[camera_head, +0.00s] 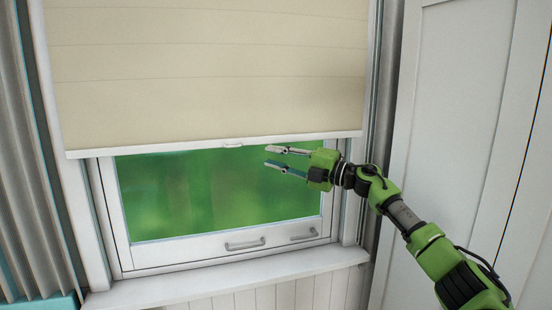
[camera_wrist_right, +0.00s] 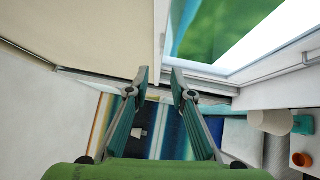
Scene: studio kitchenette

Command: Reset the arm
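My right arm (camera_head: 432,253) comes in from the lower right of the head view. Its green gripper (camera_head: 270,157) points left in front of the window, just below the bottom bar of the blind. The two fingers stand apart with nothing between them. In the right wrist view the same gripper (camera_wrist_right: 159,86) shows its two fingertips with an empty gap. My left arm and gripper are in neither view.
A beige blind (camera_head: 210,70) covers the upper window, with a small pull tab (camera_head: 233,145). The window frame (camera_head: 180,254) has metal handles (camera_head: 245,244) along its lower rail. A sill (camera_head: 225,285) runs below. A white panel (camera_head: 450,130) stands at the right.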

